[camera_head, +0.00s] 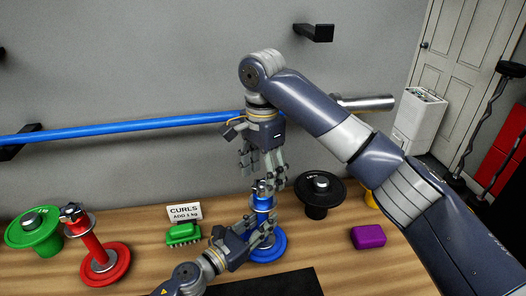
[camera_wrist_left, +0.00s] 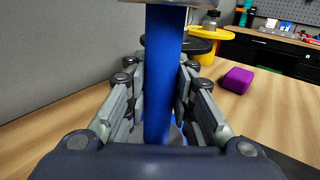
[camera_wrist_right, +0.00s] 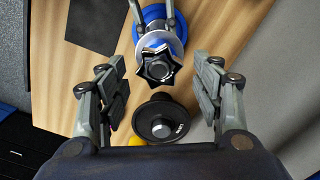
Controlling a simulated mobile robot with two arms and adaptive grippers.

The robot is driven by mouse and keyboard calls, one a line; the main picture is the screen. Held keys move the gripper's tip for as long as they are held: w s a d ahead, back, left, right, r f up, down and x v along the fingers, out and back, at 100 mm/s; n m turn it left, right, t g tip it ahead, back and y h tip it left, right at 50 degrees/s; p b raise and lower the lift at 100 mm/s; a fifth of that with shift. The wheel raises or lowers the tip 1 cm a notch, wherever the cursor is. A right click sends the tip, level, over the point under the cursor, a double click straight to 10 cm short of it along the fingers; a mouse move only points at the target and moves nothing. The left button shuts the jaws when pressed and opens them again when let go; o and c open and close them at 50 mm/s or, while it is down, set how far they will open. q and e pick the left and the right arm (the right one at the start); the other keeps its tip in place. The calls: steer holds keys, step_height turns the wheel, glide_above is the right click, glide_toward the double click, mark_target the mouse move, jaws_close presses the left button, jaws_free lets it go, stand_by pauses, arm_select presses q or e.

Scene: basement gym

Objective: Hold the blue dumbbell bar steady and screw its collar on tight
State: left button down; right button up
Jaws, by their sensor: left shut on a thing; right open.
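The blue dumbbell bar (camera_head: 264,202) stands upright with its blue plate (camera_head: 275,250) on the bench. My left gripper (camera_head: 262,231) is shut around the blue bar, which fills the space between its fingers in the left wrist view (camera_wrist_left: 163,80). The dark star-shaped collar (camera_wrist_right: 156,64) sits at the bar's top end; how tight it is cannot be told. My right gripper (camera_head: 262,179) points down over the bar's top. In the right wrist view it is open and empty (camera_wrist_right: 160,75), with the collar between and slightly beyond its fingers, apparently untouched.
A black weight (camera_head: 320,190) stands just right of the bar, and a purple block (camera_head: 369,237) lies further right. To the left are a green brush (camera_head: 183,234), a small sign (camera_head: 185,212), a red dumbbell (camera_head: 93,245) and a green weight (camera_head: 32,230). A dark mat (camera_head: 275,286) lies in front.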

steer(key=n, duration=0.3)
steer(key=shift+r+n, duration=0.25)
steer(key=shift+n, duration=0.15)
steer(key=n, duration=0.3)
steer(key=shift+r+n, duration=0.25)
steer(key=shift+n, duration=0.05)
steer(key=n, duration=0.4)
steer(key=r+n, duration=0.1)
steer(key=n, duration=0.7)
steer(key=shift+r+n, duration=0.25)
steer(key=shift+n, duration=0.15)
steer(key=n, duration=0.3)
steer(key=shift+r+n, duration=0.25)
steer(key=shift+n, duration=0.05)
steer(key=n, duration=0.3)
steer(key=shift+r+n, duration=0.2)
steer(key=shift+n, duration=0.2)
steer(key=n, duration=0.5)
steer(key=shift+r, duration=0.35)
steer(key=n, duration=0.6)
steer(key=shift+r, duration=0.35)
steer(key=n, duration=0.5)
steer(key=shift+r, duration=0.35)
steer(key=n, duration=0.4)
steer(key=shift+d+r+n, duration=0.1)
steer(key=shift+r+n, duration=0.15)
steer(key=shift+n, duration=0.05)
steer(key=shift+f, duration=4.05)
